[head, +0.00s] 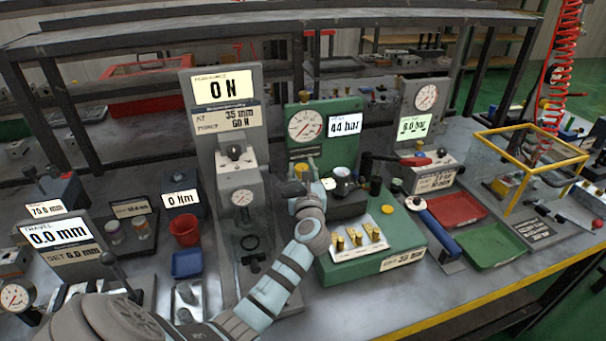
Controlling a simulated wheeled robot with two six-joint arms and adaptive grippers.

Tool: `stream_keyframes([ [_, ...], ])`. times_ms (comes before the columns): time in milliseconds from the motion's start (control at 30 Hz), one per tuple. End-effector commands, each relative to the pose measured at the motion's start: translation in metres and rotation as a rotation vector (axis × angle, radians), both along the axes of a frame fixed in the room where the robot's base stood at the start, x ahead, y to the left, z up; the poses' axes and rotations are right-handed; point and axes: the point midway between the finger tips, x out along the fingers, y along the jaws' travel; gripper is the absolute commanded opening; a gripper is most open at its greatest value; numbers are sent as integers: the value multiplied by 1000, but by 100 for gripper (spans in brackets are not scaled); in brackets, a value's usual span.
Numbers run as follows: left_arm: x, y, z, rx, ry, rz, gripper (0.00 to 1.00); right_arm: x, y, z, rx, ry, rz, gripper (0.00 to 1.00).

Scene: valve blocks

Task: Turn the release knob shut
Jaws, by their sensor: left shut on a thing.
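The green valve station (375,251) stands in the middle of the bench, with a round dial gauge (305,125) and a display reading 44 bar (344,124) on its upright back panel. My left arm reaches up from the bottom to this station. My left gripper (313,174) is at the station's left side, below the gauge, shut on a small knob that its fingers mostly hide. I cannot make out the release knob's marking or angle. A brass-yellow piece (301,171) shows right beside the fingers. My right gripper is not in view.
A white plate with several brass fittings (361,240) lies on the station's front. A grey press column (243,200) reading 0 N stands close left of my arm. Red (455,210) and green (490,244) trays lie farther right.

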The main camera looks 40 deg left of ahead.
Motion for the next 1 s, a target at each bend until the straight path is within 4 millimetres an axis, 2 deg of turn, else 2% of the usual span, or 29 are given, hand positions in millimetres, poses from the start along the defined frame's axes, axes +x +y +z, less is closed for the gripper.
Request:
stream_keyframes([
  [33,0,-1,-3,0,-4,30,2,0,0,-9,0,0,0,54],
  [267,-1,0,0,2,-1,44,2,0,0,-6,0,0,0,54],
  [300,-1,0,0,2,-1,43,33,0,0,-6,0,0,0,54],
  [400,0,0,0,2,-1,43,49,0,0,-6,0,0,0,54],
  [433,0,0,0,2,-1,42,51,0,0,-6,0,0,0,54],
  [767,-2,-4,0,1,-3,40,51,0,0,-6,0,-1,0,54],
  [867,-13,-15,-1,-1,-3,39,51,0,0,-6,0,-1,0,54],
  [1000,-39,-42,-2,-3,-2,40,51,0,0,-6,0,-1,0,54],
])
